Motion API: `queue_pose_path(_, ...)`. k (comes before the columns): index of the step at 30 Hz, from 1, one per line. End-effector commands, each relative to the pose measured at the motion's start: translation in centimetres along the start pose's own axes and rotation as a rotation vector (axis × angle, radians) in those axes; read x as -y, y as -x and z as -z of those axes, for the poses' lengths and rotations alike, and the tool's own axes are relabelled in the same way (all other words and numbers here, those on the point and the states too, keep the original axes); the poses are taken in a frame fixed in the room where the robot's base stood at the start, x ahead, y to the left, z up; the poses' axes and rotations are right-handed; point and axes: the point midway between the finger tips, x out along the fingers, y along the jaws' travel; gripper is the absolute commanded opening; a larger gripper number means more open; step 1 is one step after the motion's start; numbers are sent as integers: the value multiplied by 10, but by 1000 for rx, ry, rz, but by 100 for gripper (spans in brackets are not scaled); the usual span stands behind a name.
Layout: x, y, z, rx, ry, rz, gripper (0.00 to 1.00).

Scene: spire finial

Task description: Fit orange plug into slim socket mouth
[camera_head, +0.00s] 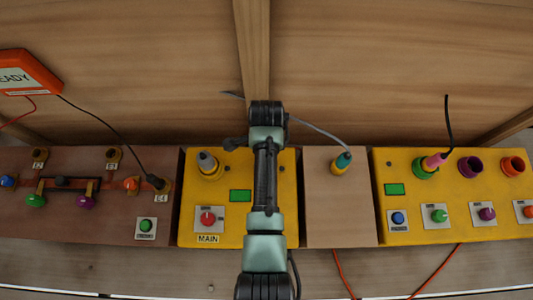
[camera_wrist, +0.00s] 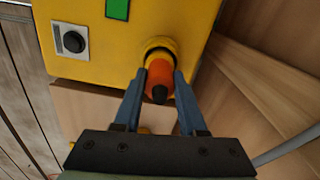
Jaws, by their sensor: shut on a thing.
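The orange plug (camera_wrist: 158,76) sits between the two blue-grey fingers of my gripper (camera_wrist: 160,80) in the wrist view, and the gripper is shut on it. Its dark rear end points toward the camera. Its far end is at the yellow ring-shaped socket mouth (camera_wrist: 158,44) on the yellow box (camera_wrist: 85,18). I cannot tell how deep the plug is in the mouth. In the head view my arm covers the gripper, the plug and this socket.
In the head view, the yellow MAIN box (camera_head: 188,222) has a grey plug (camera_head: 207,161) and a red knob (camera_head: 208,218). A tan box (camera_head: 340,215) with a teal plug (camera_head: 343,160) stands right of it. Another yellow box (camera_head: 440,190) is farther right. A wooden wall (camera_head: 400,60) rises behind.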

Motion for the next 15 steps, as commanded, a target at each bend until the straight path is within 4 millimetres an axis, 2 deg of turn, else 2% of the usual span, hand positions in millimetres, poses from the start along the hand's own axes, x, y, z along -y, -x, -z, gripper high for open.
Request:
queue_pose_path(3,0,-3,0,0,0,1,0)
queue_pose_path(4,0,-3,0,0,0,0,44)
queue_pose_path(8,0,-3,0,0,0,0,68)
queue_pose_path(9,0,-3,0,0,0,0,70)
queue_pose_path(15,0,-3,0,0,0,0,70)
